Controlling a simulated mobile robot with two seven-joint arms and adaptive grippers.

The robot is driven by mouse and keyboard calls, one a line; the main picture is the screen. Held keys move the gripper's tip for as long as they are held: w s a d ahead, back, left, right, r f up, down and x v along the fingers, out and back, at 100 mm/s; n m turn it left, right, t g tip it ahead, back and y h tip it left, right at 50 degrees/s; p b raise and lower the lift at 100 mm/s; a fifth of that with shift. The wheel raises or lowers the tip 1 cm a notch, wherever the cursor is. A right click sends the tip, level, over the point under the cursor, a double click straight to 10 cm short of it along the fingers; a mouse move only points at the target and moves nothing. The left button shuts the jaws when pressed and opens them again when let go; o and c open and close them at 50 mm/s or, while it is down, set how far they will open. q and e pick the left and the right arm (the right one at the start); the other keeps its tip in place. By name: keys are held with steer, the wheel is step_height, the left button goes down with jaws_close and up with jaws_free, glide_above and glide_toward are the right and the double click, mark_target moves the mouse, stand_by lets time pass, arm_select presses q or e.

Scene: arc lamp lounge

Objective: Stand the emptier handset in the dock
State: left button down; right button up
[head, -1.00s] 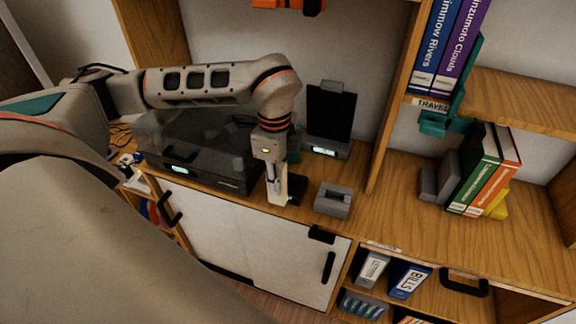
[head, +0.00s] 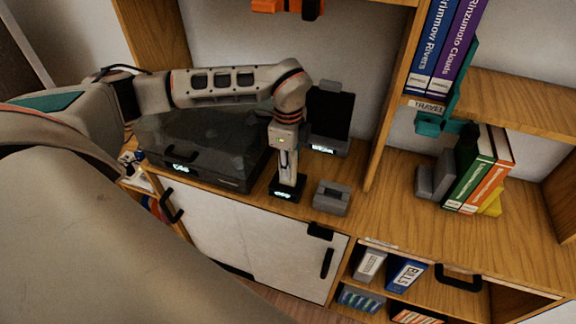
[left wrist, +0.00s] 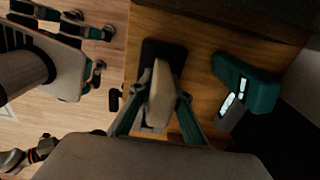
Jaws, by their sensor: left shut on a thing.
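A pale cream handset (left wrist: 163,92) is held upright in my left gripper (head: 287,168), which is shut on it. In the head view the handset's lower part (head: 287,181) shows below the fingers. Its foot meets the black dock (head: 290,194), which has a small lit display on its front. I cannot tell whether the foot is fully seated or just above. The dock (left wrist: 152,48) also shows around the handset in the left wrist view. A teal object (left wrist: 259,88) lies beside it there, possibly another handset. My right gripper is not in view.
A dark box with a lit display (head: 205,150) stands left of the dock. A grey block (head: 332,197) sits close to its right. A black panel on a grey lit base (head: 329,115) stands behind. Wooden surface (head: 385,200) is free further right.

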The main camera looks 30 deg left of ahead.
arm_select(q)
steer(key=shift+f, duration=0.2)
steer(key=c, duration=1.9)
jaws_free()
steer(key=shift+r, duration=0.1)
steer(key=shift+r+b, duration=0.35)
steer(key=shift+r, duration=3.55)
steer(key=shift+f, duration=0.1)
